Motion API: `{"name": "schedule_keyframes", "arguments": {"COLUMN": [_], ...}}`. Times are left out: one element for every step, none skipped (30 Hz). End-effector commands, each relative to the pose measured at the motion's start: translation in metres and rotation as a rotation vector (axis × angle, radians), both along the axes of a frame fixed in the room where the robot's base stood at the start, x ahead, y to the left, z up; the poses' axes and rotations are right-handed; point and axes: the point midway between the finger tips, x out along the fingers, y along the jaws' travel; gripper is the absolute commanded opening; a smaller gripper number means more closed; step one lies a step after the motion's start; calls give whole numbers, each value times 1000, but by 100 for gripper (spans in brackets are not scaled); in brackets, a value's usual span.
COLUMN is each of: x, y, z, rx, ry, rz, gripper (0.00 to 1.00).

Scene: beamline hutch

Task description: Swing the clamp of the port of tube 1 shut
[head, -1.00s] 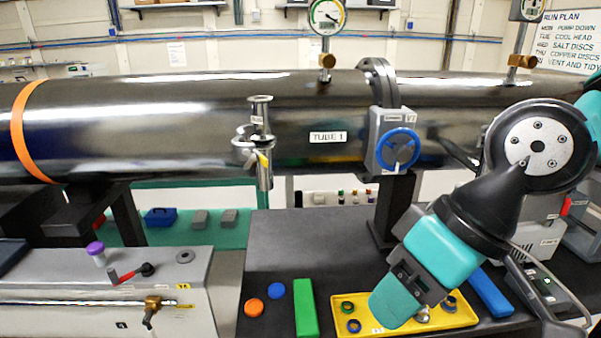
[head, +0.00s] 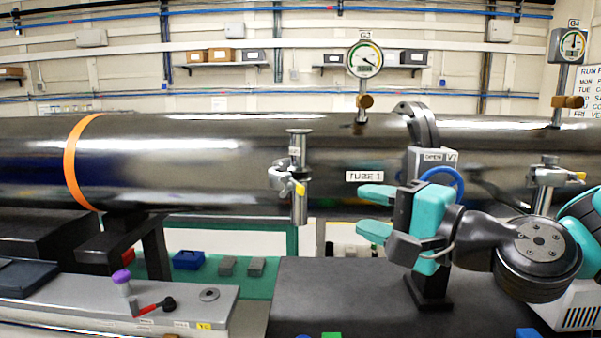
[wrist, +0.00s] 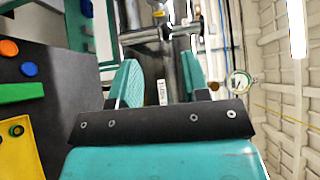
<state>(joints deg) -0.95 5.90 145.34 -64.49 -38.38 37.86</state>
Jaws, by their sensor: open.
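Tube 1 (head: 200,165) is the long shiny metal pipe with the label TUBE 1. Its port (head: 299,207) is an upright metal stub on the pipe's near side. A silver clamp (head: 281,178) with a yellow-tipped lever (head: 299,188) sits at mid-height on the port, its grey part jutting left. Whether its jaw halves stand apart is too small to tell. My gripper (head: 370,211) is open and empty, to the right of the port and apart from it, fingers pointing left. In the wrist view, the clamp (wrist: 148,34) shows beyond my open fingers (wrist: 160,82).
A blue-wheeled valve (head: 440,180) stands just behind my gripper, with a gauge (head: 364,60) above the pipe. A second port with a clamp (head: 545,177) is at the right. The black bench (head: 340,290) lies below. The space between my fingertips and the port looks clear.

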Motion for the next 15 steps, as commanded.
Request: {"name": "schedule_keyframes", "arguments": {"x": [4, 7, 9, 12, 14, 17, 23, 28, 34, 38, 44, 50, 54, 59, 65], "y": [5, 7, 10, 13, 15, 19, 25, 31, 38, 43, 47, 54, 59, 63, 69], "z": [7, 7, 7, 6, 6, 5, 5, 5, 5, 5, 5, 5, 5, 5, 5], "rx": [1, 1, 0, 1, -2, -3, -4, -4, -4, -5, -4, -5, -5, -4, -5], "ry": [8, 6, 7, 8, 8, 8, 4, 3, 1, 2, 1, 2, 2, 1, 1], "rz": [3, 3, 3, 2, 1, 1, 2, 4, 4, 4, 3, 3, 3, 2, 2], "gripper": [43, 43, 43, 43, 43, 43, 43, 43, 43, 43, 43, 43, 43, 43, 43]}}
